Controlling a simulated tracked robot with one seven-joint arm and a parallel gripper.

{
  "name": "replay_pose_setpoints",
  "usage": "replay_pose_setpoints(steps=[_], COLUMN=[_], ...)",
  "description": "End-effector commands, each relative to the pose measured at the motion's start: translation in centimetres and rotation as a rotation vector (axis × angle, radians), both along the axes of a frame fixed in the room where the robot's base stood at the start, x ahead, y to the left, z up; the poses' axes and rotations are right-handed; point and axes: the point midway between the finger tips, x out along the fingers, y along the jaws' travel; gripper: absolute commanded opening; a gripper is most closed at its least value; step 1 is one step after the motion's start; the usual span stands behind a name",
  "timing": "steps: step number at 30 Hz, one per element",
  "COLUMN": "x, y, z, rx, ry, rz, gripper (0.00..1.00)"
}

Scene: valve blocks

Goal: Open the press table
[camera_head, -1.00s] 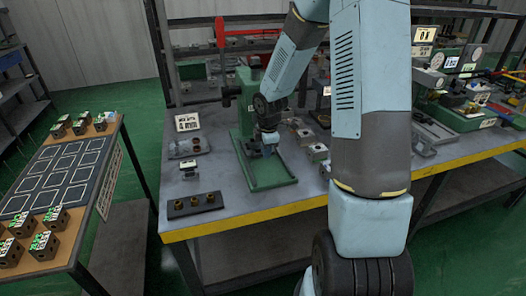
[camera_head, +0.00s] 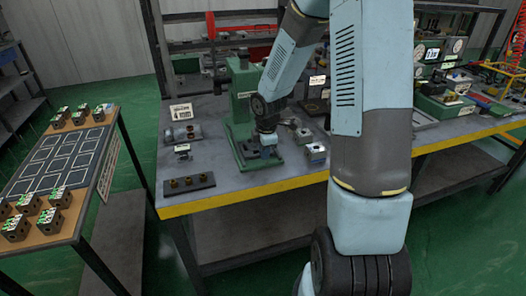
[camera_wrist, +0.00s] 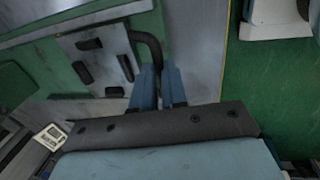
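The green press (camera_head: 243,95) stands on the workbench, with its green base (camera_head: 232,150) at the front. In the wrist view, a grey table plate (camera_wrist: 105,60) with several dark slots lies on the green base. A black bent handle (camera_wrist: 150,42) rises at the plate's edge. My gripper (camera_wrist: 159,72) has its two blue fingers on either side of the handle's end, with a narrow gap that the handle fills; it looks shut on it. In the head view my gripper (camera_head: 266,149) is low over the press base. The finger contact is too small to see there.
A small grey block (camera_head: 315,153) sits right of the press. A side table (camera_head: 98,175) with several valve blocks stands at left, with green floor between.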

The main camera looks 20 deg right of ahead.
Motion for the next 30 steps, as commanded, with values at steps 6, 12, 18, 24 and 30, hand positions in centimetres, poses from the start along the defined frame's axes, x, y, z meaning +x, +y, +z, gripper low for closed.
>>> replay_pose_setpoints(steps=[6,12,18,24,30], x=[0.0,0.0,-0.1,-0.4,-1.1], y=[0.0,0.2,0.2,0.1,0.2], z=[0.0,0.0,0.4,2.6,5.8], rx=[-0.002,-0.002,-0.002,-0.002,-0.004], ry=[0.002,0.002,0.000,-0.002,-0.001], rz=[0.002,0.004,0.004,0.002,0.002], gripper=[0.32,0.38,0.38,0.38,0.38])
